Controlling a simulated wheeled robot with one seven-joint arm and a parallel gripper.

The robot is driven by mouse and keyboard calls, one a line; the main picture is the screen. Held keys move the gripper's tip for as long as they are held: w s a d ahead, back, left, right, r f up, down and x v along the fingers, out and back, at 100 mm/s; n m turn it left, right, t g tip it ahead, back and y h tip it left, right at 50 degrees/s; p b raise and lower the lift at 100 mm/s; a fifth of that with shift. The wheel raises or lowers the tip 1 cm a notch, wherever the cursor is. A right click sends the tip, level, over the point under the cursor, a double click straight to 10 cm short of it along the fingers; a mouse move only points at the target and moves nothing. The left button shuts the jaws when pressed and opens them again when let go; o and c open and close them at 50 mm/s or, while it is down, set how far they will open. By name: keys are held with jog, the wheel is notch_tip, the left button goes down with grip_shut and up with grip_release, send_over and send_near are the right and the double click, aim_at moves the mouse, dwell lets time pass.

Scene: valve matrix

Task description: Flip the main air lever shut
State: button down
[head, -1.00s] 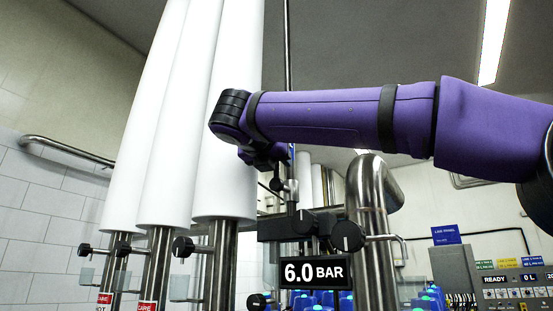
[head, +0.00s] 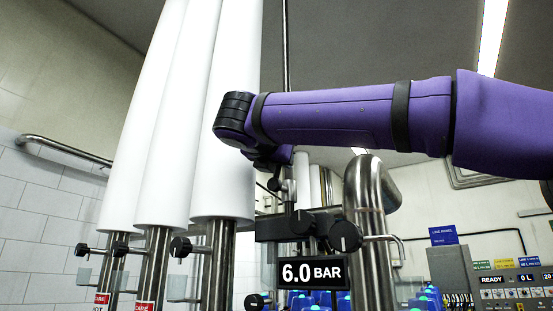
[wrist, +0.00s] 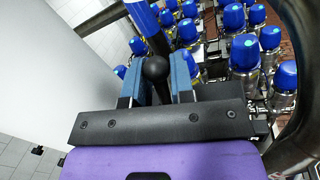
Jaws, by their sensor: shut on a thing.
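The main air lever shows in the wrist view as a round black knob (wrist: 155,69) between two blue finger pads. My gripper (wrist: 157,75) is shut on it, one pad on each side. In the head view, my gripper (head: 268,160) is partly hidden behind my purple wrist, beside the upright pipe. A small black ball (head: 274,184) and a steel valve body (head: 289,187) show just below it. The lever's stem and its exact angle are mostly hidden.
A gauge sign (head: 312,272) reads 6.0 BAR under the black valve block (head: 285,228). White-sleeved pipes (head: 225,130) stand close on the left. A bent steel pipe (head: 368,190) stands on the right.

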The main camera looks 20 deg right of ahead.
jog(key=s+f+m, duration=0.1)
jog(key=m, duration=0.2)
jog(key=s+d+f+m+h, duration=0.1)
jog(key=m, duration=0.2)
jog(key=s+d+f+m+h, duration=0.1)
jog(key=m, duration=0.3)
jog(key=shift+g, duration=0.3)
jog(key=m, duration=0.1)
jog(key=f+m, duration=0.1)
jog(key=m+h, duration=0.1)
jog(key=m, duration=0.1)
jog(key=shift+s+d+f+g, duration=0.25)
jog(key=shift+s+f+g, duration=0.05)
jog(key=shift+g, duration=0.1)
jog(key=shift+f+m+g+h, duration=0.15)
jog(key=shift+f+m, duration=0.2)
jog(key=shift+m, duration=0.45)
jog(key=shift+f+m+g+h, duration=0.15)
jog(key=shift+f+m, duration=0.15)
jog(key=shift+m, duration=0.5)
jog(key=shift+f, duration=0.1)
jog(key=c, duration=1.2)
grip_release()
jog(key=shift+o, duration=0.2)
jog(key=shift+s+a, duration=0.1)
jog(key=shift+a, duration=0.05)
jog(key=v, duration=1)
jog(key=shift+a, duration=0.2)
